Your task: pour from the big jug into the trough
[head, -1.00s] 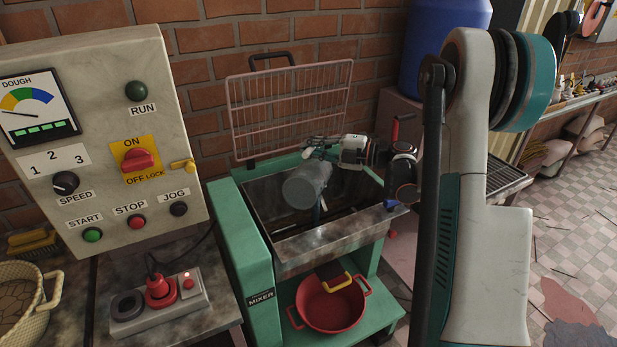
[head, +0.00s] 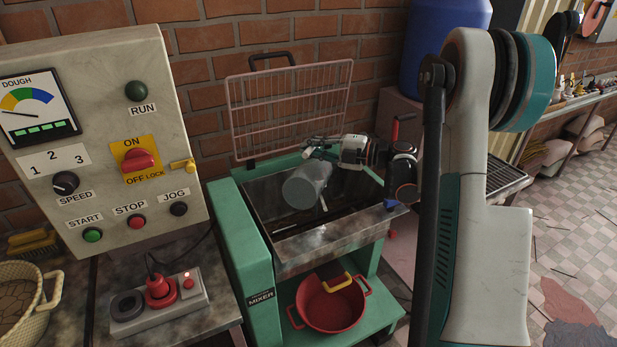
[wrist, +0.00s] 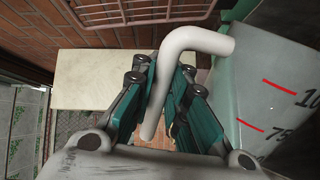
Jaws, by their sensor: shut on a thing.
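The big jug (head: 305,187) is a grey, see-through vessel with red level marks. It is tipped well over on its side inside the trough's outline in the head view. The trough (head: 330,243) is a worn metal basin in a green frame marked MIXER. My gripper (head: 322,150) is above the trough, shut on the jug's pale curved handle. In the wrist view the handle (wrist: 186,48) lies between the teal finger pads, with the jug's marked wall (wrist: 270,90) at the right. I cannot make out any stream, and the jug's contents are hidden.
A raised wire guard (head: 290,105) stands behind the trough against the brick wall. A control panel (head: 110,160) stands at the left. A red pot (head: 333,312) sits on the shelf below. A blue barrel (head: 430,45) stands at the back right.

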